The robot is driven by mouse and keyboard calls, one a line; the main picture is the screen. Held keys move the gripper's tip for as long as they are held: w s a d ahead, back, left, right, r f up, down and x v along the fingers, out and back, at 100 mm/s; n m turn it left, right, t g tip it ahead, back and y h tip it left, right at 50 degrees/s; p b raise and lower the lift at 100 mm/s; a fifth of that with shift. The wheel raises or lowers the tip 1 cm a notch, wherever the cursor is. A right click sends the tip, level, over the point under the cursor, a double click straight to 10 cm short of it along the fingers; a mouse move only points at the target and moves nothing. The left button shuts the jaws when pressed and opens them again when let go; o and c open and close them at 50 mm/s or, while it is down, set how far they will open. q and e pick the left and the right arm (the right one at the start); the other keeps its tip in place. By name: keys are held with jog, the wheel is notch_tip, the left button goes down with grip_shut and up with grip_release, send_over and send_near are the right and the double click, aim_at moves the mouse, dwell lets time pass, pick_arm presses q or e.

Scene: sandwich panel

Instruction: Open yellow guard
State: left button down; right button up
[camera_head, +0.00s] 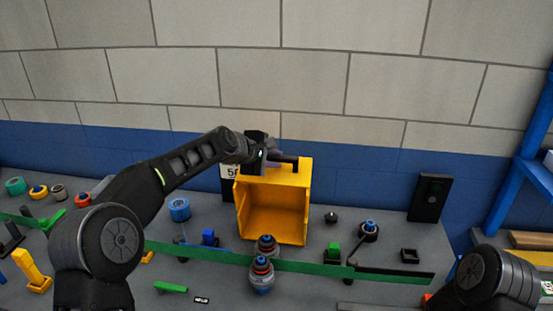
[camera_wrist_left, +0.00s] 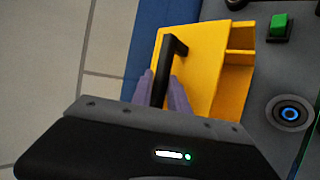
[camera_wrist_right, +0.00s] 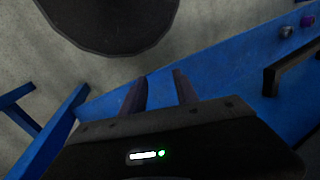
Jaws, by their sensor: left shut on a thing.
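The yellow guard (camera_head: 278,205) is a box-like cover standing on the grey panel in the head view, with its hollow side facing me. It also shows in the left wrist view (camera_wrist_left: 203,55). Its black handle (camera_head: 289,159) is at the top; the bar (camera_wrist_left: 162,68) shows in the left wrist view. My left gripper (camera_head: 270,155) is shut on this handle, with a purple finger (camera_wrist_left: 146,88) on one side and the other finger (camera_wrist_left: 178,97) across from it. My right gripper (camera_wrist_right: 160,88) is open and empty, away from the guard.
Two stacked round knobs (camera_head: 262,272) stand in front of the guard. A green block (camera_head: 333,250), a blue-topped button (camera_head: 369,230) and a black upright box (camera_head: 430,197) are to the right. A blue cylinder (camera_head: 179,209) is to the left. A blue rack (camera_head: 520,165) stands at the far right.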

pick_arm(q)
jog(key=c, duration=1.4)
grip_release()
jog(key=shift+f, duration=0.2)
jog(key=shift+s, duration=0.1)
jog(key=shift+s+a+r, duration=0.2)
jog(key=shift+s, duration=0.05)
jog(key=b+v, duration=0.2)
jog(key=v, duration=0.5)
jog(key=shift+r+b, duration=0.25)
jog(key=shift+b, duration=0.1)
